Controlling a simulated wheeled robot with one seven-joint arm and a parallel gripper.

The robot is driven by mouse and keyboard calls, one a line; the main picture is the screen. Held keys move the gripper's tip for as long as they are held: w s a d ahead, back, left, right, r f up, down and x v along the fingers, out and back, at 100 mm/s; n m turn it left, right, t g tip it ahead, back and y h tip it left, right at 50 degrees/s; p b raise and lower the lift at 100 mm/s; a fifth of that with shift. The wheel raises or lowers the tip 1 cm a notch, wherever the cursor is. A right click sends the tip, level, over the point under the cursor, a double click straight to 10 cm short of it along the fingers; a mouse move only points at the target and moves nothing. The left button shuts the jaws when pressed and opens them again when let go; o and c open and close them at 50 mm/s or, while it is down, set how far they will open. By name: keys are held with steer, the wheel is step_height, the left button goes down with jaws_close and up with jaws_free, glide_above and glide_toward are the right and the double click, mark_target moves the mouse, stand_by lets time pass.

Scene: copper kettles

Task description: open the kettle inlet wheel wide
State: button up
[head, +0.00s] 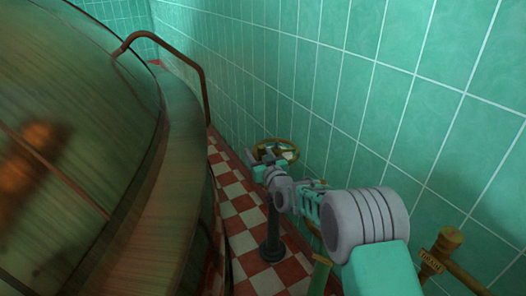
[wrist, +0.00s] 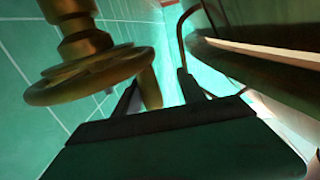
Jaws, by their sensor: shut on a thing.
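A brass handwheel (head: 276,140) sits on top of a dark floor post by the tiled wall in the head view; I read no label on it. In the wrist view the wheel (wrist: 75,82) shows large at upper left, with a stubby brass handle (wrist: 151,90) at its rim. My gripper (head: 262,160) is at the wheel's near left side in the head view. In the wrist view its dark fingers (wrist: 158,88) stand on either side of the handle, shut on it. Finger contact is partly hidden. My arm hides part of the wheel in the head view.
A large copper kettle (head: 70,110) with a broad rim and a curved pipe (head: 205,95) fills the left. The green tiled wall (head: 330,80) is close on the right. A brass fitting labelled DRAIN (head: 431,262) stands at lower right. A narrow checkered floor strip (head: 235,200) runs between.

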steer(key=shift+o, duration=0.7)
steer(key=shift+s+a+f, duration=0.2)
steer(key=shift+a+f, duration=0.05)
steer(key=shift+a, duration=0.1)
steer(key=shift+o, duration=1)
steer(key=shift+d+r, duration=0.1)
steer(key=shift+d, duration=0.05)
steer(key=shift+w+d, duration=0.1)
steer(key=shift+w+d+r, duration=0.15)
steer(key=shift+d+r, duration=0.1)
steer(key=shift+r, duration=0.05)
steer(key=shift+r, duration=0.25)
step_height(320, 180, up, 3)
steer(key=shift+r+p, duration=0.2)
steer(key=shift+p, duration=0.5)
steer(key=s+d+r+p, duration=0.3)
steer(key=s+r, duration=0.6)
steer(key=s, duration=0.4)
steer(key=shift+s+d+p, duration=0.3)
steer(key=shift+d+p, duration=0.05)
steer(key=shift+p, duration=0.05)
